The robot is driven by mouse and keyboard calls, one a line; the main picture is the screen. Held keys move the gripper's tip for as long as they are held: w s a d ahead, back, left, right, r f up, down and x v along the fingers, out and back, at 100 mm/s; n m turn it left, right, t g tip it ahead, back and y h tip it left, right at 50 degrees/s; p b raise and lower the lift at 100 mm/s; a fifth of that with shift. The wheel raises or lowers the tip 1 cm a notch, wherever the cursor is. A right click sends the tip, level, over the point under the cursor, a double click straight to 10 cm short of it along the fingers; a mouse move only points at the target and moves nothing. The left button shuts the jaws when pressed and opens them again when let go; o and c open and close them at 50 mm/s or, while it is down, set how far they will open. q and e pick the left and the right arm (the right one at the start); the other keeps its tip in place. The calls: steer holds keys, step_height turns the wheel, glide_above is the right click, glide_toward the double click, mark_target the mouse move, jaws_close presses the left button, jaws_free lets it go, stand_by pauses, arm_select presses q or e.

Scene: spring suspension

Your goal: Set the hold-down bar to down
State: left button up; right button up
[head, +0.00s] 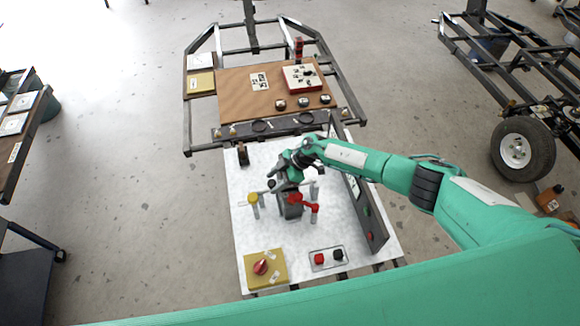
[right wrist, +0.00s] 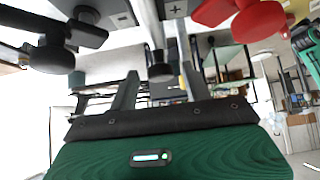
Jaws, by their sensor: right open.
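My right gripper (head: 277,178) reaches in from the right over the white panel, just above a dark block (head: 291,207) and its fittings. In the right wrist view its two fingers (right wrist: 160,88) are apart. A black knob (right wrist: 160,70) on a grey rod shows between them, with no contact visible. A grey block with a plus mark (right wrist: 265,20) and a red lever-like part (right wrist: 258,32) are near it. The red part also shows in the head view (head: 305,203). I cannot tell for sure which part is the hold-down bar or its position; the gripper partly covers this area. My left gripper is not in view.
A yellow-topped post (head: 253,198) stands left of the block. A dark upright board (head: 364,215) borders the right side.

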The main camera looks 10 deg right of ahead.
steer(key=b+v, duration=0.1)
steer(key=v, duration=1)
steer(key=shift+d+r+b, duration=0.25)
steer(key=shift+b, duration=0.05)
